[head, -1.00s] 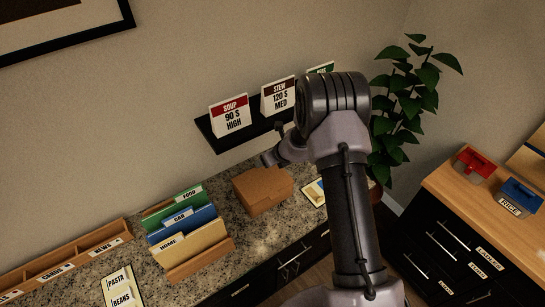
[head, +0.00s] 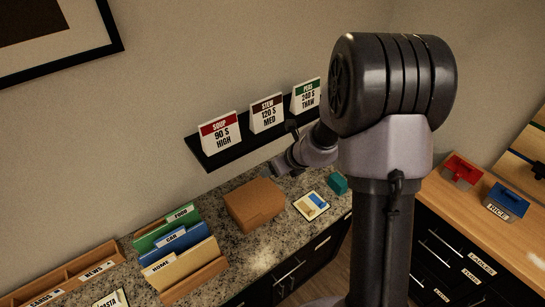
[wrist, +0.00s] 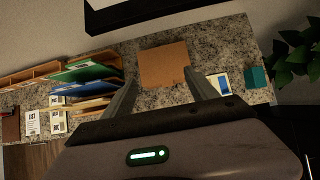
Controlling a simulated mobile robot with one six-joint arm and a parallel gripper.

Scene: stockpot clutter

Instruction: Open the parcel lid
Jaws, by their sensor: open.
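The parcel is a brown cardboard box (head: 254,205) on the granite counter, with its lid down as far as I can see. It also shows in the wrist view (wrist: 165,64), beyond and between my fingers. My gripper (wrist: 161,92) is open and empty in the wrist view, its two grey fingers spread apart and short of the parcel. In the head view my gripper (head: 281,168) is above and behind the parcel's right side, and its fingertips are hard to make out there.
A file holder with green, blue and tan folders (head: 175,248) stands left of the parcel. A card (head: 311,205) and a teal block (head: 337,183) lie to its right. A black shelf with recipe signs (head: 266,115) is on the wall behind. Bare counter lies in front of the parcel.

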